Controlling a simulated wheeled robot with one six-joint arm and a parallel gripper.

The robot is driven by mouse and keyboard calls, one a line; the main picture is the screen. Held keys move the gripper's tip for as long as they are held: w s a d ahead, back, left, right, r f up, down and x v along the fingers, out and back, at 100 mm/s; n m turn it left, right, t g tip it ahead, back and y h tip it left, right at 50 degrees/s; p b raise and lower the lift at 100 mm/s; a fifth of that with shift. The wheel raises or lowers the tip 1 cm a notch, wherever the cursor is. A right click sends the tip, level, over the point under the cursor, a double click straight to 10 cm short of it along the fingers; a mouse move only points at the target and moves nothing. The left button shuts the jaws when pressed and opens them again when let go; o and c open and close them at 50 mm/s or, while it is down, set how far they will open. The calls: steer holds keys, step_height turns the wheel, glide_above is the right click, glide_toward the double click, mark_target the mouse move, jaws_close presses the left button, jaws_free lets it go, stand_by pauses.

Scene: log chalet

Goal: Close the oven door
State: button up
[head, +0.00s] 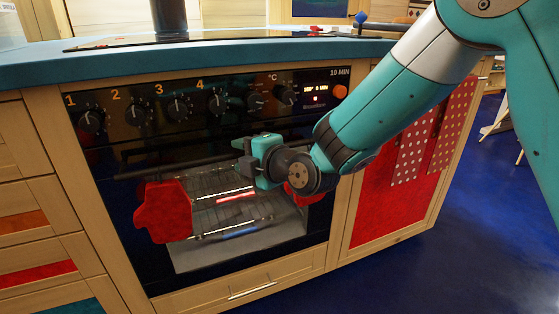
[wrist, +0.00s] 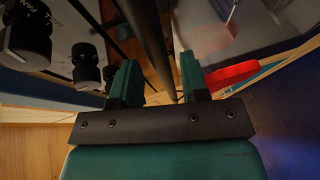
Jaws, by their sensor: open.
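The black oven (head: 140,285) is set in the wooden counter front, with its dark glass door (head: 215,240) below the knob panel. The door looks upright and shut or nearly shut; I cannot tell whether a gap remains at its top edge. A dark handle bar (head: 165,168) runs across the door's top. My gripper (head: 245,158) is in front of the upper door, at the handle's height. In the wrist view my gripper (wrist: 160,85) is open, with a dark bar (wrist: 148,40), apparently the handle, between its fingers. I cannot tell whether they touch it.
A red oven mitt (head: 163,212) hangs at the door's left; another red piece (head: 300,190) is partly hidden behind my arm. Several knobs (head: 178,108) stick out above the door. Red dotted cloths (head: 410,155) hang at the right. The blue floor (head: 450,240) at the right is clear.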

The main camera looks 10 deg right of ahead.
steer(key=b+v, duration=0.3)
steer(key=v, duration=1.2)
steer(key=shift+b, duration=0.3)
